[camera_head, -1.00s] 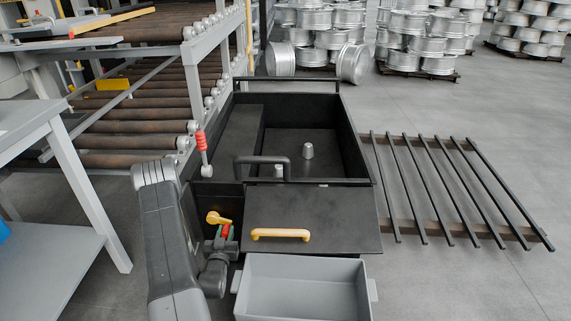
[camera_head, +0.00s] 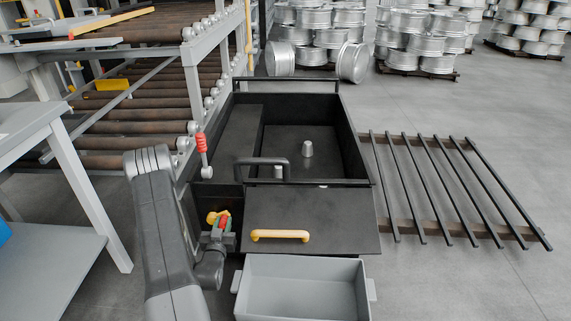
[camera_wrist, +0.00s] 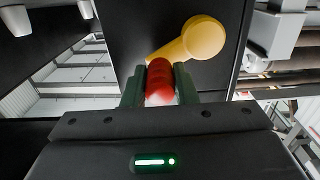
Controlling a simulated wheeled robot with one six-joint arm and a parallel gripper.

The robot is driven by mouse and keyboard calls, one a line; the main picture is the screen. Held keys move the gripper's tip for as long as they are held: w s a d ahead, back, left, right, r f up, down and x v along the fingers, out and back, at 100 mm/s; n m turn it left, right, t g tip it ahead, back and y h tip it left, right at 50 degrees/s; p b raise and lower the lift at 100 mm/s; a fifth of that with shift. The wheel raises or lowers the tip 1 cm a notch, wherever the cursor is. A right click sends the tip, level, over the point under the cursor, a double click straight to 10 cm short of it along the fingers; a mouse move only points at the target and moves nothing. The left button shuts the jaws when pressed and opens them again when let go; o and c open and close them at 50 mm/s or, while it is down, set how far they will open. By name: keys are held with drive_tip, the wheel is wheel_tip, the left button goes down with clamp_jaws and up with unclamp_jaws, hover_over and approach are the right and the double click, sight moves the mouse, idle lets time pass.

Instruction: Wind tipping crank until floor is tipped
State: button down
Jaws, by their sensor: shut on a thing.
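The tipping crank has a yellow arm (camera_wrist: 203,38) and a red grip (camera_wrist: 159,80); the yellow arm also shows in the head view (camera_head: 212,216) on the left front of the black furnace box. My gripper (camera_wrist: 159,88) is shut on the red grip, with a green finger on each side; it also shows in the head view (camera_head: 222,224). In the wrist view the grip lies to the lower left of the crank's round hub. The box's inner floor (camera_head: 290,148) bears grey cone-shaped posts. I cannot tell its slope.
A black lid panel (camera_head: 310,215) with a yellow handle (camera_head: 280,235) is right of the crank. A grey bin (camera_head: 300,288) stands in front. A red-topped lever (camera_head: 202,145) rises behind my arm. A roller conveyor (camera_head: 130,140) is left, a barred rack (camera_head: 450,190) right.

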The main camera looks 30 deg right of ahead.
drive_tip(key=shift+w+a+r, duration=0.2)
drive_tip(key=shift+a+r, duration=0.05)
drive_tip(key=shift+r, duration=0.2)
drive_tip(key=shift+w+a+r, duration=0.2)
drive_tip(key=shift+r, duration=0.2)
drive_tip(key=shift+a, duration=0.1)
drive_tip(key=shift+w+a+r, duration=0.35)
drive_tip(key=shift+w+a, duration=0.1)
drive_tip(key=shift+a, duration=0.15)
drive_tip(key=shift+w+a+r, duration=0.3)
drive_tip(key=shift+w+a, duration=0.1)
drive_tip(key=shift+a, duration=0.2)
drive_tip(key=a, duration=0.1)
drive_tip(key=w+a+b, duration=0.1)
drive_tip(key=b, duration=0.1)
drive_tip(key=shift+w+a+f, duration=0.3)
drive_tip(key=shift+w+a, duration=0.05)
drive_tip(key=shift+a, duration=0.05)
